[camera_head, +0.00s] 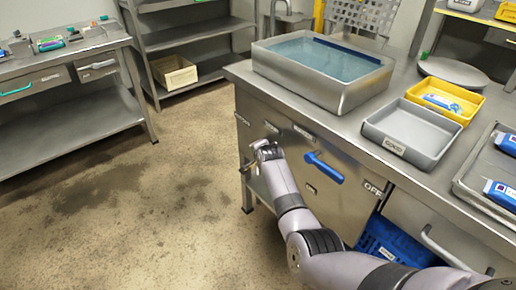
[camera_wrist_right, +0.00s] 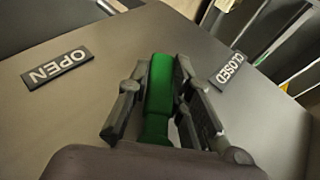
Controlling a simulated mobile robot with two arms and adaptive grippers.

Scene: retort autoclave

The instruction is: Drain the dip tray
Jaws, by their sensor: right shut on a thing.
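The dip tray (camera_head: 346,95), a deep steel basin of bluish water, stands on the steel counter. On the cabinet front below it, my right gripper (camera_head: 262,152) is at the left part of the panel. In the right wrist view, my right gripper (camera_wrist_right: 160,85) is shut on a green handle (camera_wrist_right: 159,75), with a finger on each side. The handle lies between an OPEN label (camera_wrist_right: 57,69) and a CLOSED label (camera_wrist_right: 230,71), in line with neither. The handle is mostly hidden by my gripper in the head view. My left gripper is not in view.
A blue lever (camera_head: 323,168) and an OFF label (camera_head: 373,188) are right of my gripper on the panel. A grey bin (camera_head: 408,137), a yellow bin (camera_head: 458,112) and a round lid (camera_head: 453,71) sit on the counter. Floor to the left is clear.

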